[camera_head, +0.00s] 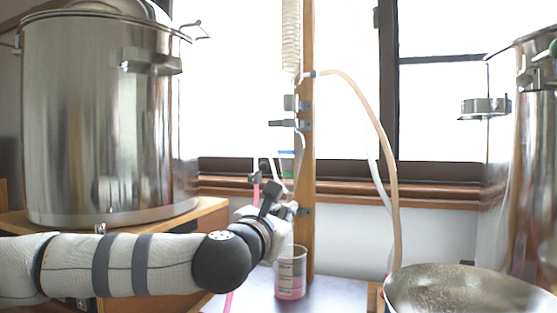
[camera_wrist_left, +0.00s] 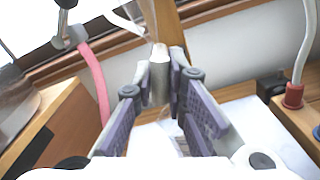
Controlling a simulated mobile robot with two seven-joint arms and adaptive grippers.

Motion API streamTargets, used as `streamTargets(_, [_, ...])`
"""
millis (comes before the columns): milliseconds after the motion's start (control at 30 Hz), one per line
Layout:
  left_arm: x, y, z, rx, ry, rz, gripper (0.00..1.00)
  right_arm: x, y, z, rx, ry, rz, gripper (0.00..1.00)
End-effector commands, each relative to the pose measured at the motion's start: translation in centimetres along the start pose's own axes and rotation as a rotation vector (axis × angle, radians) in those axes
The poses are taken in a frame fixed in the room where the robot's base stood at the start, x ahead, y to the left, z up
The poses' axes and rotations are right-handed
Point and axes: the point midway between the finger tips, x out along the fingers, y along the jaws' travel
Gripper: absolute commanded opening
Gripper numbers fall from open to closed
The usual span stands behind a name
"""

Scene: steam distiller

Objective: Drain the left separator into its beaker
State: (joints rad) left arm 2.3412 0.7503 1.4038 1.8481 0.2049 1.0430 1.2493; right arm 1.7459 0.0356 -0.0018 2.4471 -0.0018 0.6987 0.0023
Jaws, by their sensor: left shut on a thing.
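The left separator (camera_head: 287,165) is a slim glass piece with a blue and green band, on the wooden post above the beaker. Its lower part is hidden behind my left gripper. The glass beaker (camera_head: 291,273) stands upright below, with pink liquid in its bottom. My left gripper (camera_head: 287,211) is above the beaker, at the separator's lower end. In the left wrist view its purple-padded fingers (camera_wrist_left: 160,78) are closed around a small pale grey piece (camera_wrist_left: 158,54), seemingly the separator's stopcock; its turn cannot be told. My right gripper is not in view.
A large steel pot (camera_head: 105,120) stands on a wooden stand at left. A steel vessel (camera_head: 535,170) and a wide metal bowl (camera_head: 465,292) are at right. A tan hose (camera_head: 385,150) hangs from the wooden post (camera_head: 309,130). A pink hose (camera_wrist_left: 97,85) runs beside the gripper.

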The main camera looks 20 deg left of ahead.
Motion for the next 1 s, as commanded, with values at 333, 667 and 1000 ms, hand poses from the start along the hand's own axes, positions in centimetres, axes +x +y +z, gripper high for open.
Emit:
streamTargets(333, [0.1,0.0,-0.3,0.001,0.006,0.0,0.0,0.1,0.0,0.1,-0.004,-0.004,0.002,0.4])
streamTargets(667, [-0.1,0.3,0.6,0.361,-0.003,0.004,0.0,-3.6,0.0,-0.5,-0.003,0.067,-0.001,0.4])
streamTargets(1000, [-0.1,0.3,0.8,0.723,-0.006,0.005,0.0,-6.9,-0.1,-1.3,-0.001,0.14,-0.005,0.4])
